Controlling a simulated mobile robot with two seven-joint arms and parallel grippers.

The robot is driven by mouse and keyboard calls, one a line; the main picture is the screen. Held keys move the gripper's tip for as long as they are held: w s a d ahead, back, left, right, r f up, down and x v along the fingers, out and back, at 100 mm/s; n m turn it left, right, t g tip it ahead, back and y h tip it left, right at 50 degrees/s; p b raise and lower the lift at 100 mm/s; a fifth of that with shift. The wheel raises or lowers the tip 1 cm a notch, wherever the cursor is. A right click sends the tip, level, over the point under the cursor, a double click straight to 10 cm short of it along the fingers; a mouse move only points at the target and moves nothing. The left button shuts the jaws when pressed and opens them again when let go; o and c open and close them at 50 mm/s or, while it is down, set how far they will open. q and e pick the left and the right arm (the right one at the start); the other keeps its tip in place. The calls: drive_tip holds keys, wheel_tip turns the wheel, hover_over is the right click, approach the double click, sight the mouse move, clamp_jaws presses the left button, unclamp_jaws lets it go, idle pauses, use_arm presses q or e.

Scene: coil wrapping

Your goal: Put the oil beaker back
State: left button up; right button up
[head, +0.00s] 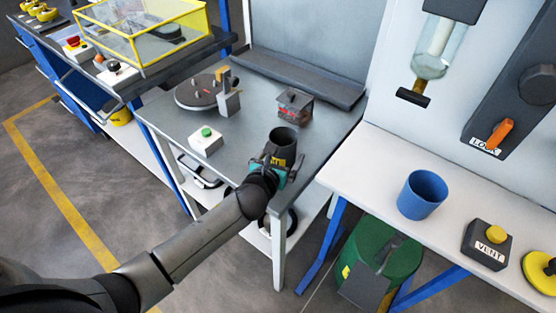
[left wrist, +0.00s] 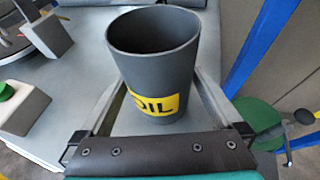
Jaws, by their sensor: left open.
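The oil beaker (head: 283,139) is a dark grey cup with a yellow label, standing upright near the front right of the grey-topped table (head: 252,95). In the left wrist view the beaker (left wrist: 152,65) fills the middle, with its "OIL" label facing me. My left gripper (head: 272,165) reaches it from the front. In the left wrist view the fingers of my left gripper (left wrist: 155,105) lie on either side of the beaker's lower part. They are open, and a gap shows on the right side. My right gripper is out of view.
Behind the beaker are a dark box (head: 294,104) and a round turntable (head: 202,92). A green-button box (head: 206,139) sits left. A green drum (head: 380,252) is below.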

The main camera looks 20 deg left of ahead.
use_arm(q)
drive_tip(key=p+v, duration=0.2)
drive_tip(key=v, duration=1)
drive_tip(key=shift+p, duration=0.3)
